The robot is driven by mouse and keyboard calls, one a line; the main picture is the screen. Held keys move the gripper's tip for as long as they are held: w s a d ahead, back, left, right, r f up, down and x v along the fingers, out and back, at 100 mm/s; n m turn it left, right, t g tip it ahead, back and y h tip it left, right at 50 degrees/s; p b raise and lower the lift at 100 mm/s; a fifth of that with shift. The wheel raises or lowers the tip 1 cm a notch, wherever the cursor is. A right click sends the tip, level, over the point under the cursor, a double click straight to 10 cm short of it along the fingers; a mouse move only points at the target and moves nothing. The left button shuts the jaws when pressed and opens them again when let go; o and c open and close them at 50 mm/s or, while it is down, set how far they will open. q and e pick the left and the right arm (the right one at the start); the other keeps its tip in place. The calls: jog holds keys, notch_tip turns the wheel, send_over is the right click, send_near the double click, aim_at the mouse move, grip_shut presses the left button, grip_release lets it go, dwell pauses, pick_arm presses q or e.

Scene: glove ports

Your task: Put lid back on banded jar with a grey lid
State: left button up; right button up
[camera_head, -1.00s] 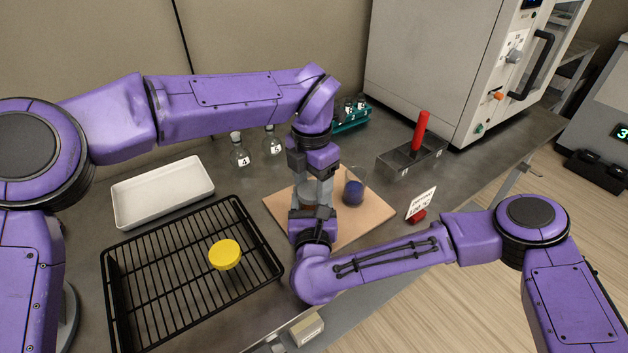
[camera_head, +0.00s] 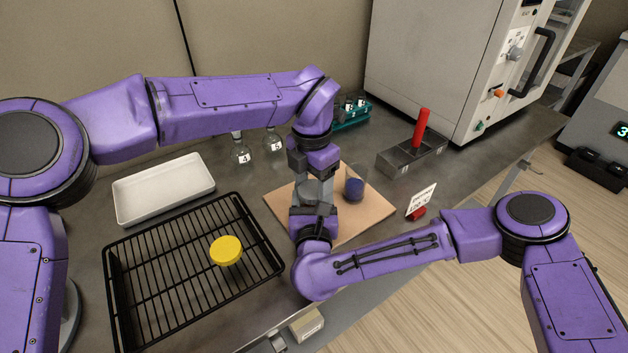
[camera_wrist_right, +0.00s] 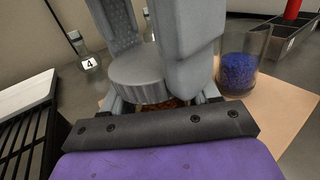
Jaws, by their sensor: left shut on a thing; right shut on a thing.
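The grey lid (camera_wrist_right: 138,80) is a ribbed disc between the fingers of my left gripper (camera_wrist_right: 152,62), which reaches down from above and is shut on it. The left gripper (camera_head: 316,188) also shows in the head view. The jar (camera_wrist_right: 172,103) is directly below the lid; only a sliver of brown contents shows. My right gripper (camera_head: 313,211) is shut on the jar from the near side, over the tan board (camera_head: 365,212). The jar's bands are hidden. Whether the lid touches the rim I cannot tell.
A beaker of blue grains (camera_head: 354,186) stands close right of the grippers. A yellow lid (camera_head: 226,250) lies on the black rack (camera_head: 190,290). A white tray (camera_head: 163,190), flasks (camera_head: 240,156), a metal bin (camera_head: 410,158) and a sign (camera_head: 421,201) stand around the board.

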pick_arm(q)
jog(key=shift+s+a+f, duration=0.1)
jog(key=shift+f, duration=0.5)
jog(key=shift+r, duration=0.25)
jog(key=shift+r, duration=0.5)
dwell(0.5)
jog(key=shift+f, duration=0.6)
dwell(0.5)
jog(key=shift+w+r, duration=0.25)
jog(key=shift+r, duration=0.05)
